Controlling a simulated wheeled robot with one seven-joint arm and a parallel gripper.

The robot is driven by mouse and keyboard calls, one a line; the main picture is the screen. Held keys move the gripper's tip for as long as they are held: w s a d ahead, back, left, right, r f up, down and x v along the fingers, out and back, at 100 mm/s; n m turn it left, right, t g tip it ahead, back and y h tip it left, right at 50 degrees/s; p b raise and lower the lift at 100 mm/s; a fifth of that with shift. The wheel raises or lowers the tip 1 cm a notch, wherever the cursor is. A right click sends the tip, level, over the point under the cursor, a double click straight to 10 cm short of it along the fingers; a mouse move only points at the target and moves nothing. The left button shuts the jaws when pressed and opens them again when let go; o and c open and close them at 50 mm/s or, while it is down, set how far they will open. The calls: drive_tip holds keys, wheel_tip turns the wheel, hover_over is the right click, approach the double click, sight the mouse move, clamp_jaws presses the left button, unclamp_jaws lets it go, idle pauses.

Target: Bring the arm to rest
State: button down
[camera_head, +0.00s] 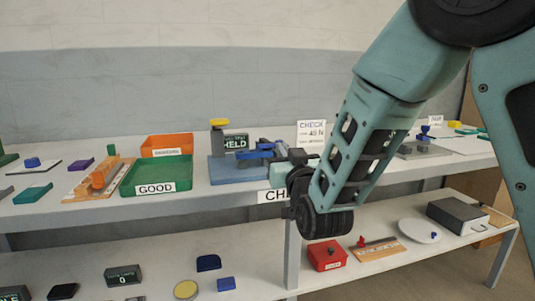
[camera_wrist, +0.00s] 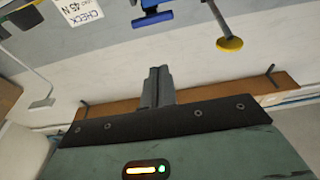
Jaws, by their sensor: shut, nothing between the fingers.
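My gripper shows in the wrist view (camera_wrist: 158,78), its two grey fingers together with nothing between them. In the head view my arm comes down from the upper right, bends low in front of the bench edge, and its end lies just right of the press. My fingertips are hard to make out there. The press has a blue base (camera_head: 228,172), a yellow knob (camera_head: 219,122) and a blue handle (camera_head: 258,153). In the wrist view the yellow knob (camera_wrist: 230,44) and the blue handle (camera_wrist: 152,18) lie beyond my fingers, apart from them.
A green GOOD bin (camera_head: 180,172) and an orange bin (camera_head: 165,146) stand left of the press. A CHECK 45 N card (camera_head: 311,130) stands behind my arm. The lower shelf holds a red box (camera_head: 327,257), a white plate (camera_head: 419,231) and a grey box (camera_head: 457,215).

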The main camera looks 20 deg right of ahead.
drive_tip(key=s+a+f+n+g+y, duration=0.4)
drive_tip(key=s+a+f+g+y, duration=0.1)
drive_tip(key=s+a+f+g, duration=0.7)
drive_tip(key=s+d+f+n+g+h, duration=0.2)
drive_tip(key=s+d+g, duration=0.15)
drive_tip(key=s, duration=0.85)
drive_tip(key=s+d+f+n+g+h, duration=0.1)
drive_tip(key=s+d+n+g+h, duration=0.3)
drive_tip(key=s, duration=0.7)
wheel_tip(320, 180, up, 22)
drive_tip(key=a+m+g+y+p, duration=0.1)
drive_tip(key=m+p, duration=0.1)
drive_tip(key=p, duration=2)
drive_tip(key=shift+a+y, duration=0.3)
